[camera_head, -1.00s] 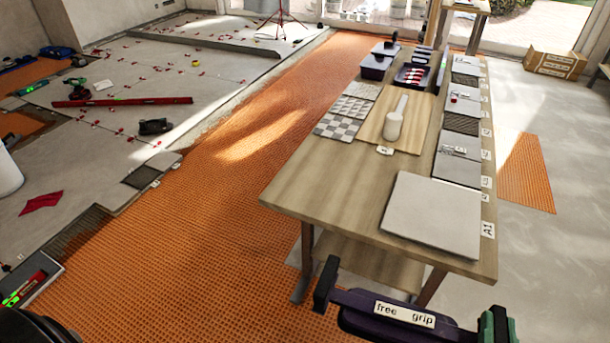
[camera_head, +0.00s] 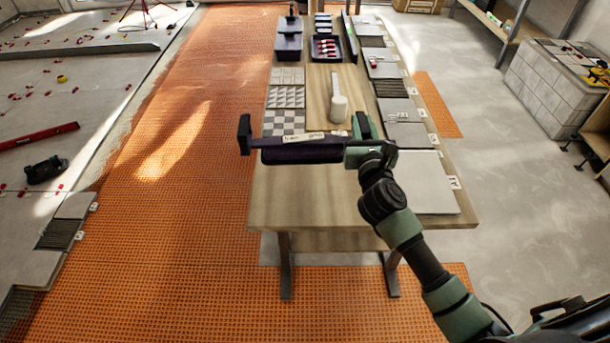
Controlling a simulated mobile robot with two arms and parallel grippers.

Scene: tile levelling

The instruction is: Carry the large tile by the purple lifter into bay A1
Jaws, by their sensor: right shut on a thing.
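The purple lifter (camera_head: 300,150) is a dark purple bar with a black block at its left end and a pale label reading "free grip". My right gripper (camera_head: 359,141) is shut on its right end and holds it over the near part of the workbench. No tile is visible hanging from it. A large pale grey tile (camera_head: 428,186) lies flat at the bench's near right corner, beside the label A1 (camera_head: 454,182). My left gripper is out of view.
The wooden workbench (camera_head: 300,205) holds smaller tiles along its right edge, patterned tiles (camera_head: 286,97) at left, and a pale mallet-like tool (camera_head: 338,106) on a board. Dark bins (camera_head: 288,47) stand farther back. Orange matting (camera_head: 190,220) left of the bench is clear.

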